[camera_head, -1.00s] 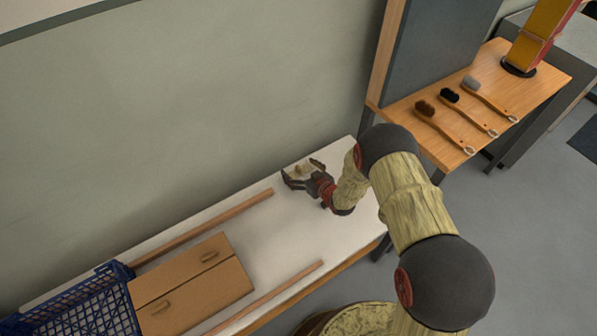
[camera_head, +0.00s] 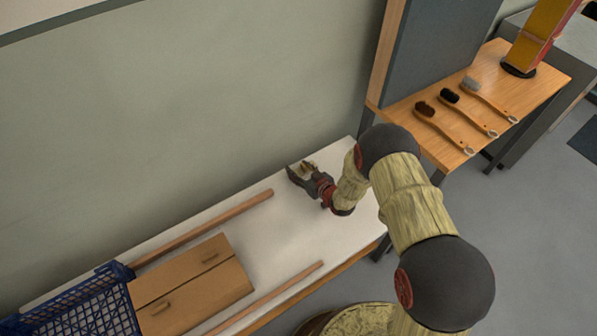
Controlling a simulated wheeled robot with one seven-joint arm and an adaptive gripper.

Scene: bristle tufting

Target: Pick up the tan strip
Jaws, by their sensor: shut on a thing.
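My gripper (camera_head: 300,171) is at the far end of the white table (camera_head: 280,228), near the wall. It is shut on a small tan strip (camera_head: 306,168), which shows between the fingers. The strip is small here and partly hidden by the fingers. I cannot tell whether it touches the table.
Two wooden rails (camera_head: 207,228) run along the white table. A brown board (camera_head: 192,284) with two small pieces on it lies between them, beside a blue crate (camera_head: 80,304). Three brushes (camera_head: 443,127) lie on a wooden table (camera_head: 548,84) at right. A grey panel stands nearby.

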